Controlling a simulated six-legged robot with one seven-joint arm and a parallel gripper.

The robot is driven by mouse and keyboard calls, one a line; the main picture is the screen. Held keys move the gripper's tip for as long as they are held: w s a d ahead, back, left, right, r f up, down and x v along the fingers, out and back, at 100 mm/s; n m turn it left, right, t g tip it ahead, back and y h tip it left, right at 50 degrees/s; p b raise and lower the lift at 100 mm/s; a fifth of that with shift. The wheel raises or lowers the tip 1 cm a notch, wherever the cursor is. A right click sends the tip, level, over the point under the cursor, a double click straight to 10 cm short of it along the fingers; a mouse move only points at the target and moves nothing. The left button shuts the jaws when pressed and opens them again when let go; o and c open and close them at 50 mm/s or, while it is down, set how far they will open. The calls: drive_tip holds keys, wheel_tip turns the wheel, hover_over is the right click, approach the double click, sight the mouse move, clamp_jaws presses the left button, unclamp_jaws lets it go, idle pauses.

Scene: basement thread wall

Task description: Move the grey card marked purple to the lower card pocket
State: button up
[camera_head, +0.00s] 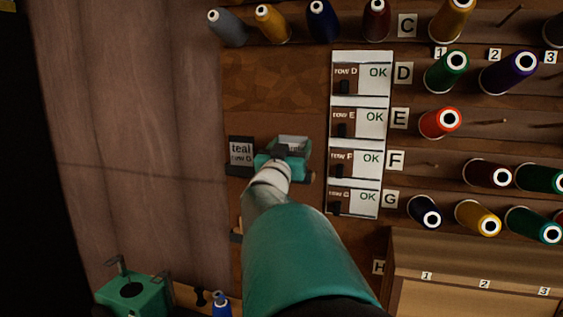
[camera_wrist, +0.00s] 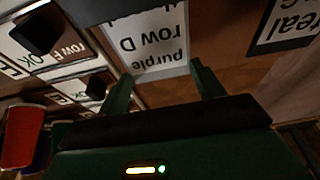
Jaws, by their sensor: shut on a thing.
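The grey card marked purple, row D (camera_wrist: 150,38) is between the two fingers of my gripper (camera_wrist: 162,72) in the wrist view, its text upside down. My gripper (camera_head: 283,160) is shut on this card at the brown board in the head view. Only the card's upper part (camera_head: 293,144) shows there, behind the fingers. A small wooden ledge (camera_head: 236,236) shows lower on the board, left of my arm. It may be the lower card pocket, but my arm hides most of that area.
A white panel of row switches (camera_head: 360,135) is close on the right. Thread spools (camera_head: 440,123) stick out on pegs farther right. A green device (camera_head: 133,292) stands at the lower left.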

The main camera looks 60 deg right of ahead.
wheel_tip(320, 180, up, 4)
drive_tip(key=shift+r, duration=0.1)
idle(0.6)
drive_tip(key=shift+w, duration=0.1)
